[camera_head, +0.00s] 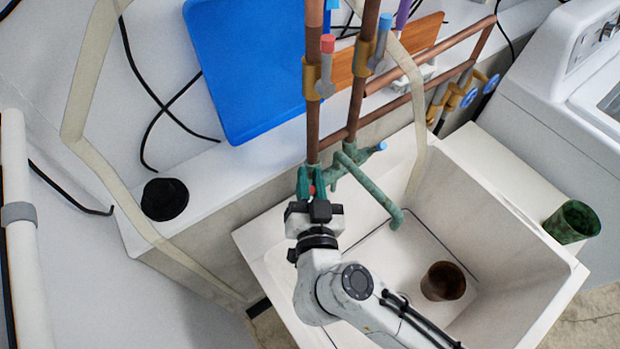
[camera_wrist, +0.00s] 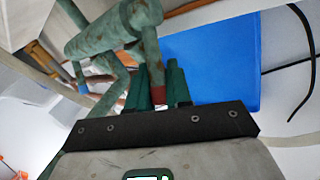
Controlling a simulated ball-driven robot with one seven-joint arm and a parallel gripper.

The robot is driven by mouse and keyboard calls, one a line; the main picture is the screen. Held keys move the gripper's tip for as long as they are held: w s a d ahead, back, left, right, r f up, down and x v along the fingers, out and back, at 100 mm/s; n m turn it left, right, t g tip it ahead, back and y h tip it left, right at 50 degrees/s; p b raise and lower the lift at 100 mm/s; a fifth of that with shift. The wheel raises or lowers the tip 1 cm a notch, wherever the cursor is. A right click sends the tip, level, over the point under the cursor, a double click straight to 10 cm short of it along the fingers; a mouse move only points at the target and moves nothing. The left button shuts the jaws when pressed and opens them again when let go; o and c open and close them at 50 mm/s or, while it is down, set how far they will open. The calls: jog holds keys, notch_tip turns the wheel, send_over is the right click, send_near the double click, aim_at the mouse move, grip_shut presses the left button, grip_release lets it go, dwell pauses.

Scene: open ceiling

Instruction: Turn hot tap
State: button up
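The green, weathered faucet stands at the sink's back edge, its spout (camera_head: 370,188) reaching over the basin; its body (camera_wrist: 115,30) fills the upper left of the wrist view. The hot tap has a small red handle (camera_head: 312,189) on the faucet's left side, partly hidden by my gripper (camera_head: 311,178). In the wrist view the red handle (camera_wrist: 158,95) sits between my two dark green fingers (camera_wrist: 157,70), which appear to press on it from both sides with no clear gap. The blue-ended cold tap (camera_head: 380,147) is on the faucet's right side.
Copper pipes (camera_head: 313,120) with red (camera_head: 327,44) and blue (camera_head: 385,24) valve levers rise behind the faucet. A brown cup (camera_head: 443,281) is in the sink (camera_head: 500,225). A green cup (camera_head: 572,222) stands right of it. A blue panel (camera_head: 245,70) leans behind.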

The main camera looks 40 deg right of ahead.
grip_shut()
jog(key=shift+f, duration=0.1)
jog(key=m+t+b, duration=0.1)
jog(key=b, duration=0.1)
jog(key=s+f+t+h+b, duration=0.1)
jog(key=b, duration=0.1)
jog(key=shift+s+f+m+h, duration=0.15)
jog(key=shift+s+m+h, duration=0.15)
jog(key=shift+m, duration=0.1)
jog(key=shift+s+m+t+h+b, duration=0.25)
jog(key=shift+m+t+h+b, duration=0.2)
jog(key=shift+b, duration=0.7)
jog(key=shift+o, duration=2.4)
grip_release()
